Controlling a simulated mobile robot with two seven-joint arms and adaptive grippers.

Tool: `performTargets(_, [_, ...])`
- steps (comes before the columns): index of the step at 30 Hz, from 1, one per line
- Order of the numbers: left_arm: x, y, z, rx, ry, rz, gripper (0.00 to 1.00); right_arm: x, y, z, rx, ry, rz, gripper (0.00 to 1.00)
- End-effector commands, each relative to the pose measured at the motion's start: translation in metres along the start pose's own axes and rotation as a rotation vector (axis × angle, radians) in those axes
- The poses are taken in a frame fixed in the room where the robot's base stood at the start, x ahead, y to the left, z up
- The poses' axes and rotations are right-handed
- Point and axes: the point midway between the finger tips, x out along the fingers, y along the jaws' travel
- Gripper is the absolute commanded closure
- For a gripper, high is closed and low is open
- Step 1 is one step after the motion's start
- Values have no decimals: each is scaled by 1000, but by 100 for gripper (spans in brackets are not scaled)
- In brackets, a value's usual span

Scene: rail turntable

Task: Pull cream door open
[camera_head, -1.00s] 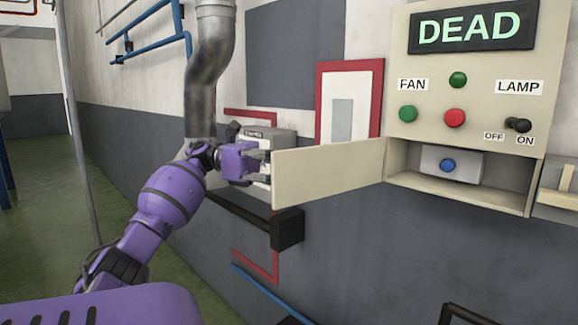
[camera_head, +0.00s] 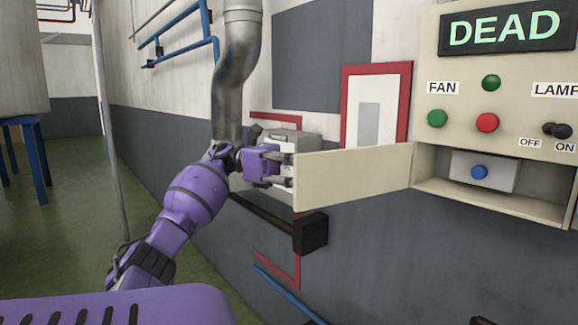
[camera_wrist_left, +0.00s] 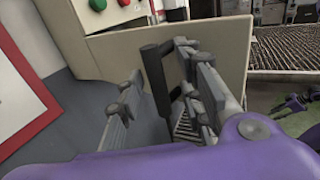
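The cream door (camera_head: 352,176) stands swung out from the panel in the head view, hinged at the left end of an open compartment that holds a grey box with a blue button (camera_head: 479,172). My left gripper (camera_head: 286,168) is at the door's free end, partly hidden by the door's edge. In the left wrist view, the cream door (camera_wrist_left: 225,52) lies ahead, with a dark bar handle (camera_wrist_left: 156,82). My left gripper's fingers (camera_wrist_left: 158,97) are apart, on either side of the handle. A gap shows on the handle's left. My right gripper is not in view.
The cream panel (camera_head: 460,80) above bears a DEAD sign, buttons and a lamp switch. A grey pipe (camera_head: 237,70), a grey box (camera_head: 290,138) and a black rail end (camera_head: 310,233) are close to my left arm. Green floor is free at left.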

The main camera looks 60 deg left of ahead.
Motion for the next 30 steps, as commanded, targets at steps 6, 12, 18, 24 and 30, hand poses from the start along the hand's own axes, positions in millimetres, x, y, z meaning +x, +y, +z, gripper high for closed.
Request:
performTargets(6, [-50, 0, 2, 0, 0, 2, 66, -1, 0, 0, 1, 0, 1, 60])
performTargets(12, [-83, -1, 2, 2, -1, -1, 66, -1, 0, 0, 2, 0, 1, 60])
performTargets(18, [-97, -2, 2, 2, -1, -2, 66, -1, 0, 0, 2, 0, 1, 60])
performTargets(24, [-100, -2, 2, 4, -1, -4, 66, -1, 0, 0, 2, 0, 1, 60])
performTargets(30, [-100, -2, 2, 4, -1, -4, 66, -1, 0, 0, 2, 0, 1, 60])
